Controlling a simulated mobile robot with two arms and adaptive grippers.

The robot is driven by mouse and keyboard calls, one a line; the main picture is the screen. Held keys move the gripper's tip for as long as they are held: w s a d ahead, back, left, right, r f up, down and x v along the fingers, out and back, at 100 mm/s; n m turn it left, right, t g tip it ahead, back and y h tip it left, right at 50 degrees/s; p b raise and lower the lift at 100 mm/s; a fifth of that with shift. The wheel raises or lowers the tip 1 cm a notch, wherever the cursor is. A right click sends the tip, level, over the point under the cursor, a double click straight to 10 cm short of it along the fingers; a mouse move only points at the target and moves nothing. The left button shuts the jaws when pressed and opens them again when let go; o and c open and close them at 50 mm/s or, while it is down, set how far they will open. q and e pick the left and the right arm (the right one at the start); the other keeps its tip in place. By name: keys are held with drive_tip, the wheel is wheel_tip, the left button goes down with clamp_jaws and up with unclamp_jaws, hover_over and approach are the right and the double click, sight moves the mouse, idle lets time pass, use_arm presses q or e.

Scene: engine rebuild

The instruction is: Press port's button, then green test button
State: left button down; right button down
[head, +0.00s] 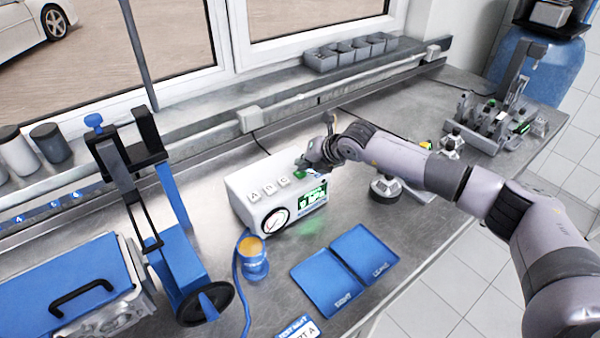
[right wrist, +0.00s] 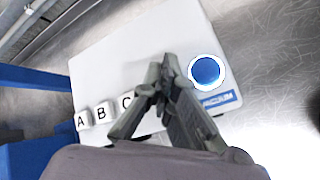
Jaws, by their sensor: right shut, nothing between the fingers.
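A white tester box (head: 240,187) stands on the metal bench, with a lit green display (head: 313,196) and a round gauge (head: 275,222). Its buttons A (head: 254,197), B (head: 269,188) and C (head: 284,180) run along the top; A (right wrist: 82,121), B (right wrist: 101,111) and C (right wrist: 126,102) also show in the right wrist view. A green button (head: 299,175) lies beside C, close under my right gripper (head: 304,163); the fingers hide it in the wrist view. That gripper is shut and empty, over the box top; contact cannot be told. My left gripper is out of view.
A blue card (head: 299,329) ending in "RT A" is cut off at the bottom edge. A round blue part (right wrist: 207,70) sits by a VACUUM label. Two blue trays (head: 327,278) and a blue-based cup (head: 252,258) lie in front. A blue stand (head: 180,262) is left.

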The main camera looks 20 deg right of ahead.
drive_tip(key=shift+f+b, duration=0.35)
drive_tip(key=shift+f, duration=0.05)
drive_tip(key=shift+r, duration=0.15)
idle(0.5)
drive_tip(key=shift+r+p, duration=0.35)
drive_tip(key=shift+r, duration=0.5)
drive_tip(key=shift+r+p, duration=1)
drive_tip(key=shift+r, duration=1.55)
drive_tip(key=shift+f, duration=0.1)
